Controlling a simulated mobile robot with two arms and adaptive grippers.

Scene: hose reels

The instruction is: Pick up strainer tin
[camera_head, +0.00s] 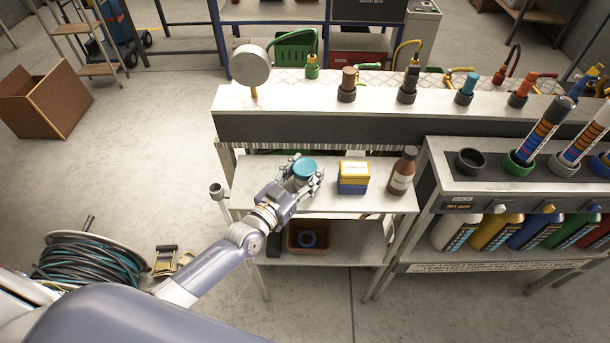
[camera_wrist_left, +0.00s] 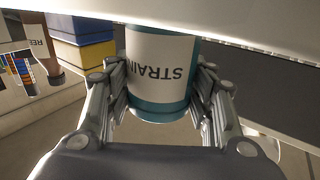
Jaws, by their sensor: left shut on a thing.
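The strainer tin is a teal can with a white label. In the head view its teal lid (camera_head: 305,167) shows at the left part of the small shelf. In the left wrist view the tin (camera_wrist_left: 160,75) is upside down, with "STRAIN" on its label. My left gripper (camera_head: 303,181) is shut on the tin, with one finger on each side of it; the fingers also show in the left wrist view (camera_wrist_left: 160,108). I cannot tell whether the tin touches the shelf. My right gripper is not in view.
A yellow and blue box stack (camera_head: 353,177) and a brown bottle (camera_head: 402,170) stand to the right on the shelf (camera_head: 335,203). A long ledge with hose fittings (camera_head: 290,99) rises behind. A hose reel (camera_head: 88,262) lies on the floor at left.

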